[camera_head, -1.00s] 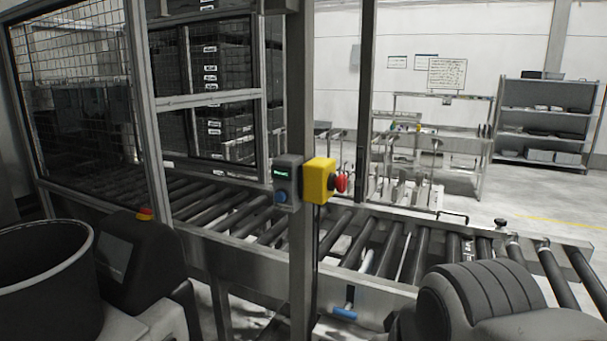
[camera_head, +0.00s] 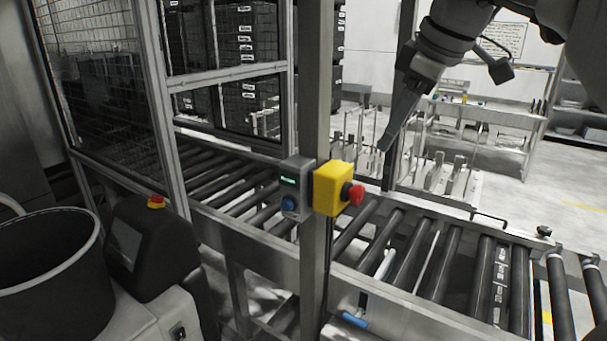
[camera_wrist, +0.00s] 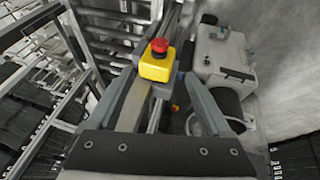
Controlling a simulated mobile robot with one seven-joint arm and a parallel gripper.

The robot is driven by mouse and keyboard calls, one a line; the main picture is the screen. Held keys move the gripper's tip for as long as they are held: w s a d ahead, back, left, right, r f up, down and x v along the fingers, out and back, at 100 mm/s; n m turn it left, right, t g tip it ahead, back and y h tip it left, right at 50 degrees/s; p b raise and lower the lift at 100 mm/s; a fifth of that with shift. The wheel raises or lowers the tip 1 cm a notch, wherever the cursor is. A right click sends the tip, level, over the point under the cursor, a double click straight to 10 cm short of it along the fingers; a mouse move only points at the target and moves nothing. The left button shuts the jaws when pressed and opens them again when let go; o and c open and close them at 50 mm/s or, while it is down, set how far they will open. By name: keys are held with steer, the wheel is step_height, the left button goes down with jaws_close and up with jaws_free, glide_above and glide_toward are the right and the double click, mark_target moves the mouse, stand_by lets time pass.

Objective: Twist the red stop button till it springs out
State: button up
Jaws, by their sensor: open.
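The red stop button (camera_head: 352,194) sits on the right side of a yellow box (camera_head: 328,188), fixed to a grey metal post. In the wrist view the red button (camera_wrist: 159,46) sits on top of the yellow box (camera_wrist: 156,66), ahead of the jaws and roughly between them. My gripper (camera_head: 384,148) is up and to the right of the button in the head view, its fingers pointing down-left, apart from it. The wrist view shows my gripper's two fingers (camera_wrist: 165,92) spread wide with nothing held.
A grey control box (camera_head: 292,186) with a green display and blue button is on the post beside the yellow box. A roller conveyor (camera_head: 420,260) runs below. A mesh guard (camera_head: 95,85) stands left. A blue-handled lever (camera_head: 354,320) is under the conveyor.

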mark_target(361, 189)
steer(key=x, duration=1.7)
steer(key=shift+f+b, duration=0.1)
steer(key=shift+b, duration=0.25)
